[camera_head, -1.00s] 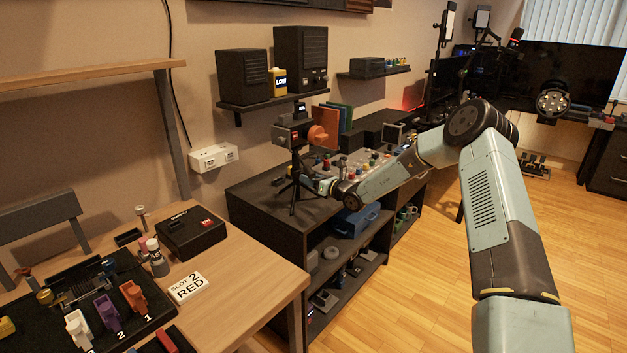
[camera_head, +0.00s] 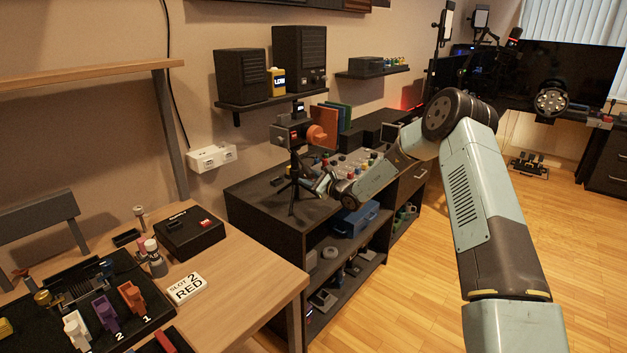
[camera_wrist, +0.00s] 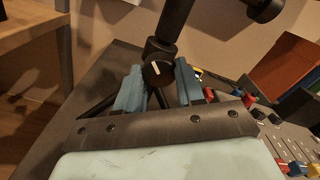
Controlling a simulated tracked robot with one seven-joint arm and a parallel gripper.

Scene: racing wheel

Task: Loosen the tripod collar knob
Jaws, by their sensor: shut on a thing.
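The black tripod (camera_head: 294,190) stands on the dark cabinet top and carries a camera device (camera_head: 296,133) with an orange front. In the wrist view its dark column (camera_wrist: 176,22) rises tilted from a collar. The round black collar knob (camera_wrist: 158,73) bears a pale line mark and faces the camera. My gripper (camera_wrist: 159,84) has a blue finger on each side of the knob and is shut on it. In the head view my gripper (camera_head: 319,185) is beside the tripod's lower column; the knob is too small to make out there.
A panel with coloured knobs (camera_head: 352,164) lies on the cabinet right of the tripod, close to my wrist. A shelf (camera_head: 272,102) with speakers hangs above. A wooden table (camera_head: 245,270) stands at the front left.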

